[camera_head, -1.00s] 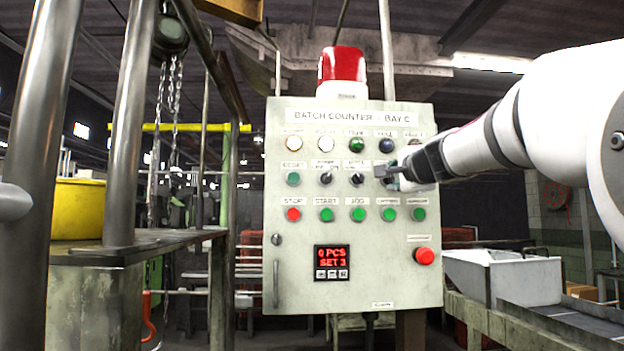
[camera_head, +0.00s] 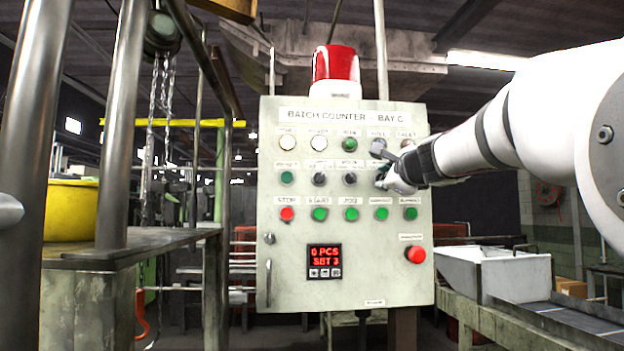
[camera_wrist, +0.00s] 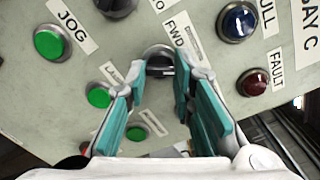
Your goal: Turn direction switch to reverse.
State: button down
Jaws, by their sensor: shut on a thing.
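The direction switch (camera_wrist: 160,60) is a black knob in a metal ring, seen between my fingertips in the wrist view. A label reading FWD stands beside it, and other label text is partly hidden. My gripper (camera_wrist: 159,75) has its two teal-padded fingers on either side of the knob, shut on it. In the head view my gripper (camera_head: 385,180) is at the right end of the switch row and hides the direction switch. I cannot tell exactly which way the knob points.
The grey control panel (camera_head: 290,240) carries two other black switches (camera_head: 319,179) (camera_head: 350,178) left of my gripper. Green buttons (camera_head: 381,214) lie just below, indicator lamps above. A red button (camera_head: 415,254) sits at lower right. A red beacon (camera_head: 336,68) tops the panel.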

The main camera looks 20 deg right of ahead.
jog(key=shift+f, duration=0.1)
dwell(0.3)
jog(key=c, duration=1.4)
grip_release()
jog(key=shift+o, duration=0.2)
jog(key=v, duration=1.2)
